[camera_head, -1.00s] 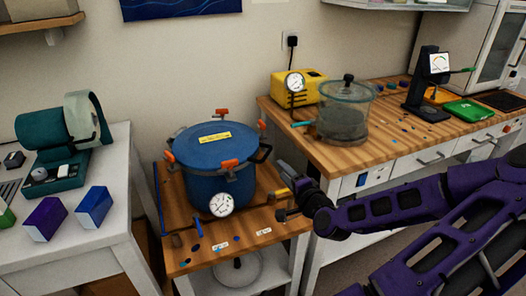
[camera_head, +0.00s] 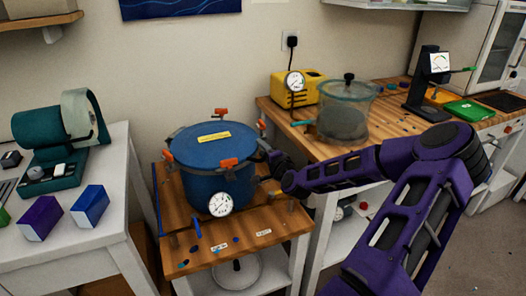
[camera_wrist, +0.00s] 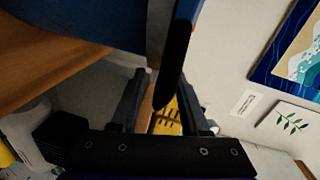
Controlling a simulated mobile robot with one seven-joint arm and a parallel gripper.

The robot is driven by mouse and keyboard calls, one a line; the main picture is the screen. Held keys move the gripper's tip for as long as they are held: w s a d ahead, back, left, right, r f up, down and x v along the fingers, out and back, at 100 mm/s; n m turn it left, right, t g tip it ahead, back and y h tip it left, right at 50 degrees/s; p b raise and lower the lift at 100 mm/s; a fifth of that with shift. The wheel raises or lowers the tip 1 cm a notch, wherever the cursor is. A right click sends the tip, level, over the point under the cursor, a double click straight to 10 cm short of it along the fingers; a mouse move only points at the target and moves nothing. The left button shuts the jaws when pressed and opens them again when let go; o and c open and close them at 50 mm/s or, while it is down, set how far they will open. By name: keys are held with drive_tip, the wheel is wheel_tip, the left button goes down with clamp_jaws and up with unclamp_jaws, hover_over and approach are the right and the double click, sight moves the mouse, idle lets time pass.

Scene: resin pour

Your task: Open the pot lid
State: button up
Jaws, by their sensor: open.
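The blue pot (camera_head: 215,185) stands on the small wooden table with its blue lid (camera_head: 212,145) on. The lid has a yellow label on top, and orange clamps sit around the rim. A white dial gauge (camera_head: 220,204) is on the pot's front. My gripper (camera_head: 273,160) is at the pot's right side, close to its black side handle. In the wrist view my gripper (camera_wrist: 160,100) is open, and a black bar (camera_wrist: 178,55), apparently the handle, reaches down between the fingers. The blue pot wall (camera_wrist: 75,22) fills the upper left there. Contact cannot be told.
The right wooden bench (camera_head: 295,130) holds a yellow gauge box (camera_head: 300,88), a glass chamber (camera_head: 346,110) and a black stand (camera_head: 430,90). The left white table (camera_head: 75,250) holds a teal machine (camera_head: 60,140) and small boxes. The small table's front has some free room.

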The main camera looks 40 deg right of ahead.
drive_tip(key=c, duration=0.7)
drive_tip(key=shift+f, duration=0.1)
clamp_jaws()
